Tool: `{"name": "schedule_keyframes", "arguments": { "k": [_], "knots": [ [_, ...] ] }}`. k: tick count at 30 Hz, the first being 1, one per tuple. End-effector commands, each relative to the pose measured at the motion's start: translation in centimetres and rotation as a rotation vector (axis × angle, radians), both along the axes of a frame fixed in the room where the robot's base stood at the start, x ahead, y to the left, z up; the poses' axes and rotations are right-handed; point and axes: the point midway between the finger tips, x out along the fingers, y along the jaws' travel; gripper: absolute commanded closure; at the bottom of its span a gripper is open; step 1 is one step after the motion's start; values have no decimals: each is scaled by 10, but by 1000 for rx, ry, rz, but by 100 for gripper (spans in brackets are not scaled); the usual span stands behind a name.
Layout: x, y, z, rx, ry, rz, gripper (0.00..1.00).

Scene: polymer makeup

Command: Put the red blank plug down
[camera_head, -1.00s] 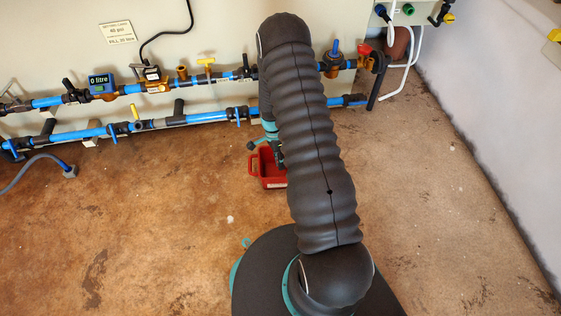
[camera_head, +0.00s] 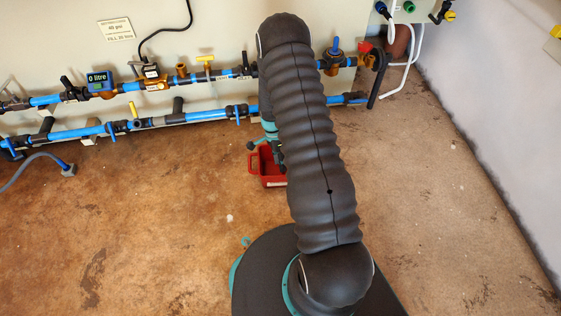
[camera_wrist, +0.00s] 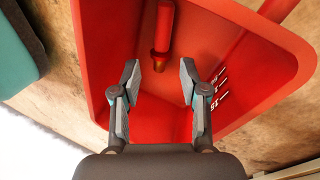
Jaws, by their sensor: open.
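The red blank plug (camera_wrist: 163,30) is a red cylinder with a brass-coloured end. In the wrist view it is inside a red container (camera_wrist: 95,60), just beyond my fingertips and between their lines. My gripper (camera_wrist: 158,74) is open, with a finger to each side and nothing held between them. I cannot tell whether the plug touches the container's floor. In the head view the red container (camera_head: 268,181) stands on the floor, partly hidden by my arm, and the plug cannot be made out.
Blue pipework (camera_head: 90,132) with valves and a meter (camera_head: 100,83) runs along the back wall. A grey hose (camera_head: 30,166) lies at the left. A white wall (camera_head: 500,110) bounds the right.

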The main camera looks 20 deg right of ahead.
Motion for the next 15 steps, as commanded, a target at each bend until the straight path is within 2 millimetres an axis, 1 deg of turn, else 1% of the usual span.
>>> {"name": "schedule_keyframes", "arguments": {
  "k": [5,6,15],
  "knots": [
    [1,0,19,0,-1,0,56],
    [4,0,23,-1,-4,0,56],
    [25,-1,82,0,-5,-1,56]
  ]
}}
